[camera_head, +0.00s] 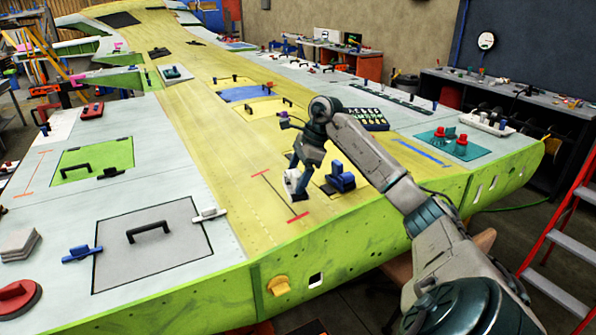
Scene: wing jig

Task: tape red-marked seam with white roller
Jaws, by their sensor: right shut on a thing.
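The wing (226,175) is a long green-edged panel with a yellow centre band. A dark seam line (276,192) with red end marks runs diagonally on the yellow band near the front edge. My right gripper (298,172) reaches in from the right and is shut on the white roller (291,184). The roller is just right of the seam line, low over the surface; I cannot tell whether it touches. A second line (32,173) in orange-red with end marks lies on the pale panel at the far left. My left gripper is out of view.
A blue block tool (341,177) stands just right of the roller. A grey hatch with a black handle (148,232), a blue clamp (82,252) and a red suction disc (18,297) lie left. A red stepladder (565,225) stands at the right.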

